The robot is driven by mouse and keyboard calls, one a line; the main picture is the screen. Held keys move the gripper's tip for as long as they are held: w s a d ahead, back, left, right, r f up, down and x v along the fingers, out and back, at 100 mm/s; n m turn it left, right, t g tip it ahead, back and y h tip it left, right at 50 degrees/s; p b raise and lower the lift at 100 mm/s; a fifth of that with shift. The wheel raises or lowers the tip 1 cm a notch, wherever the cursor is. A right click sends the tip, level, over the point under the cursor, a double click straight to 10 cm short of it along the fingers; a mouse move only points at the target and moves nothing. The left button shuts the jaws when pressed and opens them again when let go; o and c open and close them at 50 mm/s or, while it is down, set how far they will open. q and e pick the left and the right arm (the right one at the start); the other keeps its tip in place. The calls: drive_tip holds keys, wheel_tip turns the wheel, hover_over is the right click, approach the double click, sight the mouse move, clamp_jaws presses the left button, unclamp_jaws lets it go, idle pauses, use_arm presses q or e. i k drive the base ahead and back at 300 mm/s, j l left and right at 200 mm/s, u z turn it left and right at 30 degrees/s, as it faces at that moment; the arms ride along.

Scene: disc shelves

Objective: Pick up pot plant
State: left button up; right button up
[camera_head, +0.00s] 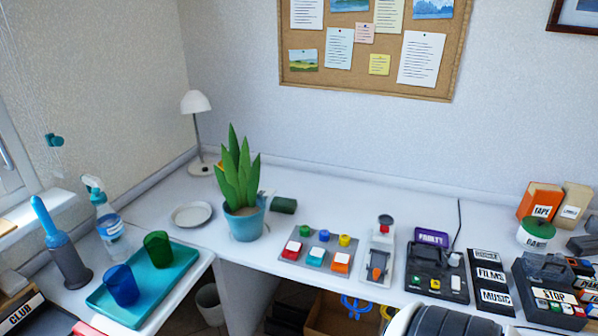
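The pot plant (243,221) stands upright on the white desk, left of the middle of the head view. It has long green pointed leaves and a teal-blue pot with brown soil. Nothing touches it from my side. I see neither of my grippers in this view, so their state is not shown.
A white saucer (192,214) lies left of the pot, and a white lamp (196,103) stands behind it. A teal tray (184,276) with two cups is at front left.

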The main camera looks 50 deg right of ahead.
sight(238, 184)
drive_tip(key=z, duration=1.35)
